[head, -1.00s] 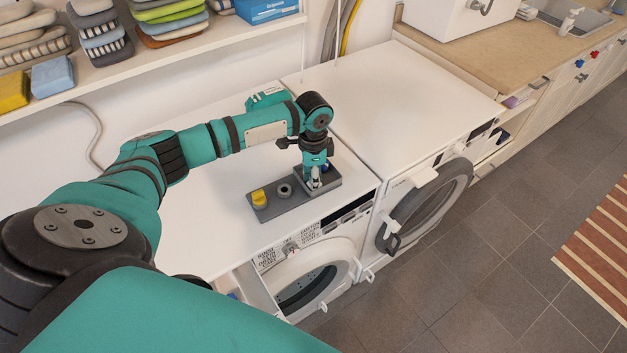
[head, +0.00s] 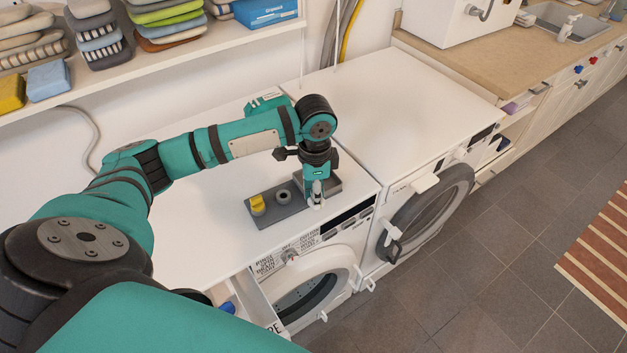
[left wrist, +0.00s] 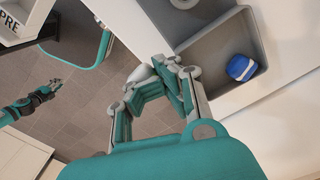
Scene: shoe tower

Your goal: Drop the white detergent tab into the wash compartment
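The white detergent tab (left wrist: 140,73) shows at the fingertips of my left gripper (left wrist: 150,85) in the left wrist view; the fingers are closed around it. In the head view my left gripper (head: 317,190) points down near the front edge of the washer top, with the white tab (head: 317,205) below its fingers. The open detergent drawer (head: 258,302) sticks out at the washer's front left, partly hidden by my arm; its "PRE" lettering (left wrist: 12,20) shows in the left wrist view. The wash compartment's inside cannot be made out. My right gripper (left wrist: 52,86) is small and distant.
A blue-and-white tab (left wrist: 241,67) lies in a grey box (left wrist: 212,45). The washer door (head: 310,295) and dryer door (head: 430,215) stand in front.

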